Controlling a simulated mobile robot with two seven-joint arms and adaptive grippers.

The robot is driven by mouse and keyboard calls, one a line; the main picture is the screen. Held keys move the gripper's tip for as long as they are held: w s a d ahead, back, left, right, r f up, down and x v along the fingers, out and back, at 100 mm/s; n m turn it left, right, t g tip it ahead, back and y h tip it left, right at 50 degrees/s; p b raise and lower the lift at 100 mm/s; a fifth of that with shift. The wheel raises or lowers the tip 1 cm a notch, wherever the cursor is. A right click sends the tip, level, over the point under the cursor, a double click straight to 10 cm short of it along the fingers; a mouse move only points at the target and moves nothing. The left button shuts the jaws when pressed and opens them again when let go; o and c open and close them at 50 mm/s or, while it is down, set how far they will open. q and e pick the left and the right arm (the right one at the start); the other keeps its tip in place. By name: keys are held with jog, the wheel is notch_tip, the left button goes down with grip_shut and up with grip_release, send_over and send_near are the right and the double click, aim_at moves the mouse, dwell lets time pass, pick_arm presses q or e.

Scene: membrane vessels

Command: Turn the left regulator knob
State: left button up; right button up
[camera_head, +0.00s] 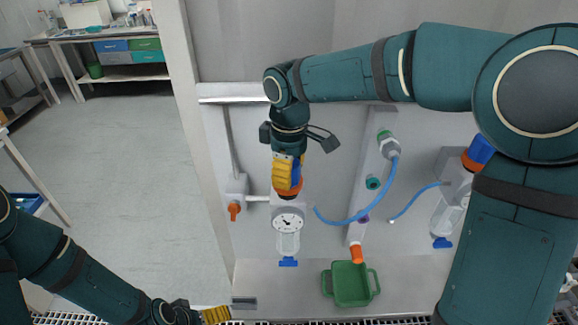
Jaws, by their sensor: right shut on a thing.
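The left regulator (289,218) is mounted on the white panel, with a round dial, a clear bowl and a blue drain cap below. Its orange and blue knob (289,191) sits on top. My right gripper (288,178) reaches down from above with yellow fingers shut on this knob. The fingers hide part of the knob. My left gripper (215,315) shows at the bottom edge with a yellow finger. It is cut off by the frame, away from the regulator, and I cannot tell its opening.
A second regulator (447,212) with a blue knob is at the right, partly behind my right arm. A green basket (350,284) stands on the ledge below. Blue hoses (378,205) hang between fittings. An orange valve handle (234,210) is left of the left regulator.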

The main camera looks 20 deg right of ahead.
jog(key=shift+n, duration=0.3)
dwell(0.4)
jog(key=o, duration=1.2)
jog(key=shift+c, duration=0.2)
notch_tip(320, 180, up, 12)
jog(key=shift+r, duration=0.1)
